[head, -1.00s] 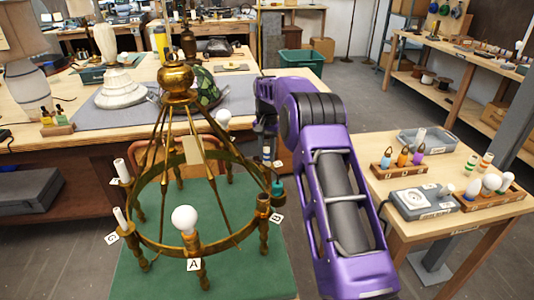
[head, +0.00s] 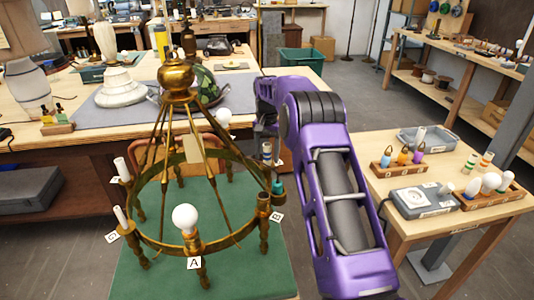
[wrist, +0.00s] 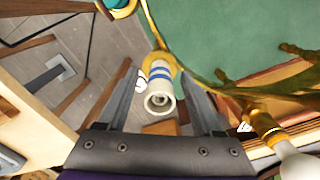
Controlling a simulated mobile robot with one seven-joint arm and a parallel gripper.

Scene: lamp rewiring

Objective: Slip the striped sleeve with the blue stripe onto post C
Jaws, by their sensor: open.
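The blue-striped sleeve (wrist: 160,84) is a white hollow tube with blue bands. In the wrist view it stands in a brass cup on the chandelier ring, its open end facing the camera. My gripper (wrist: 160,98) is open, with one finger on each side of the sleeve and a gap showing beside it. In the head view the sleeve (head: 267,152) stands upright at the right rear of the brass chandelier (head: 185,245). The letter of that post cannot be read; a white tag shows beside it in the wrist view. My fingers are hard to make out in the head view.
Neighbouring posts carry a white bulb (head: 224,117) and a teal piece (head: 277,186). Post A in front holds a bulb (head: 185,218). The right-hand table bears a green-striped sleeve (head: 471,163), an orange-striped sleeve (head: 486,162) and a bulb rack (head: 486,201).

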